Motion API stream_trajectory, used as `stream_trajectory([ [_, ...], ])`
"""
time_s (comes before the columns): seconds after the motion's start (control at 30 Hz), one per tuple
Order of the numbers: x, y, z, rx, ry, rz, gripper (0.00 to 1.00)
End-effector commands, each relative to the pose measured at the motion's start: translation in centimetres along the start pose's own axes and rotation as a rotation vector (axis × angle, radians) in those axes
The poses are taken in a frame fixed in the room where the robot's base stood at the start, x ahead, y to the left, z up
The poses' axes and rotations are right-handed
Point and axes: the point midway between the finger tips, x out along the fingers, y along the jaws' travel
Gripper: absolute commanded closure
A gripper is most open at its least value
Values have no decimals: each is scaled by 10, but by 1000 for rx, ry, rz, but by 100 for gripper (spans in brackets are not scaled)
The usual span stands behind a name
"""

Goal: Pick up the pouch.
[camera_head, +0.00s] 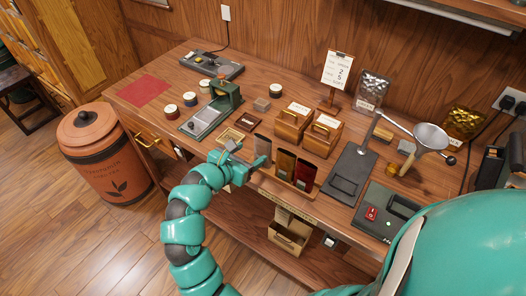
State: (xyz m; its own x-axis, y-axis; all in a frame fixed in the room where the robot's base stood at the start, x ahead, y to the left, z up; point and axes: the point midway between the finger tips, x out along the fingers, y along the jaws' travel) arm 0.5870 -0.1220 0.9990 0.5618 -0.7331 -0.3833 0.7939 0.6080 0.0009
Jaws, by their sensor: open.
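Two shiny pouches stand at the back of the wooden bench in the head view. A silver pouch (371,91) with a pale label is right of the calendar stand. A gold pouch (464,122), also labelled, is at the far right behind a funnel. My gripper (246,162), on the teal arm, is at the bench's front edge, left of a rack of dark, amber and red packets (284,164). It is open, with nothing visible in it. It is well to the left and front of both pouches.
A metal funnel (430,138) partly blocks the gold pouch's front. Small tins and a red mat (143,91) are at left.

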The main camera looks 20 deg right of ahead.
Motion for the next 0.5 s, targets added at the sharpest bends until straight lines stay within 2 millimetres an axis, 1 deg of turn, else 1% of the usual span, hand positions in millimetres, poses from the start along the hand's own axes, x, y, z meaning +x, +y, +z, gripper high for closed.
stream_trajectory([
  [0.03,8,-1,2,-2,-1,-5,35],
  [0.1,15,-1,2,-2,-1,-4,35],
  [0.33,28,-1,3,-2,-1,-2,35],
  [0.5,49,-4,10,-1,-2,-4,35],
])
